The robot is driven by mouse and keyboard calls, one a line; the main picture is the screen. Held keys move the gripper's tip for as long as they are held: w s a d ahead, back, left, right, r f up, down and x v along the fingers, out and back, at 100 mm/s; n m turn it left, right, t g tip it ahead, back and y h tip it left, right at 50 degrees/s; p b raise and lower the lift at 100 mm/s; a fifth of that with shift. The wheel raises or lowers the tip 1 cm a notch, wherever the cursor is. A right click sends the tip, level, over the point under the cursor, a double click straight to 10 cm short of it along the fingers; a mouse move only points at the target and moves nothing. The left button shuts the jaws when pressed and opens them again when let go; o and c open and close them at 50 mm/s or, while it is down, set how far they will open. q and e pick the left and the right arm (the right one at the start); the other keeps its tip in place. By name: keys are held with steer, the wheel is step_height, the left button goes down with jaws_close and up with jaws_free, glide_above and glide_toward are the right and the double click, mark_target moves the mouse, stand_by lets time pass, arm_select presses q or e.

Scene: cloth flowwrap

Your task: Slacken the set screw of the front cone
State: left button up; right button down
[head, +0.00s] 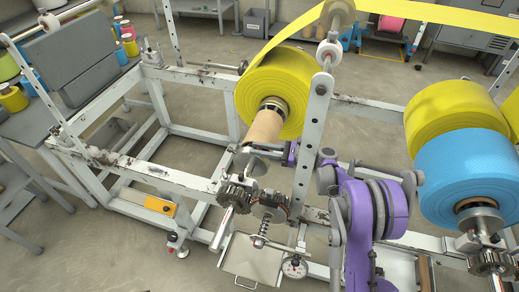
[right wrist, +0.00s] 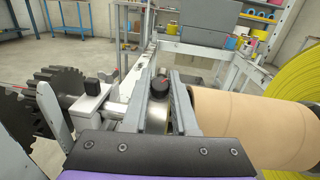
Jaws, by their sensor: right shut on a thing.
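The set screw of the front cone shows as a black round knob with a red mark (right wrist: 159,88) in the right wrist view. It stands on top of the silver front cone (right wrist: 156,117), at the near end of the cardboard core (right wrist: 262,120). My right gripper (right wrist: 160,78) has its two grey fingers on either side of the knob and is shut on it. In the head view the right gripper (head: 288,153) is partly hidden behind the upright post beside the core. My left gripper is in neither view.
The yellow roll (head: 272,92) sits on the core, its film running up over a roller. Dark gears (head: 238,193) are near the shaft's front end. A perforated upright post (head: 313,135) stands close to my right arm. A blue roll (head: 468,165) is at the right.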

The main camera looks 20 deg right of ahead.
steer(key=n+g, duration=0.2)
steer(key=n+g+y, duration=0.1)
steer(key=n+g, duration=0.1)
steer(key=g, duration=0.1)
steer(key=shift+w+n+y, duration=0.1)
steer(key=shift+n+y, duration=0.2)
steer(key=n+g, duration=0.2)
steer(key=shift+g, duration=0.3)
steer(key=shift+r+n+g, duration=0.1)
steer(key=shift+n+g, duration=0.7)
steer(key=shift+g, duration=0.1)
steer(key=shift+n+g+h+p, duration=0.4)
steer(key=shift+n+g+p, duration=0.5)
steer(key=shift+g+p, duration=0.1)
steer(key=c, duration=0.7)
jaws_free()
steer(key=shift+d, duration=0.1)
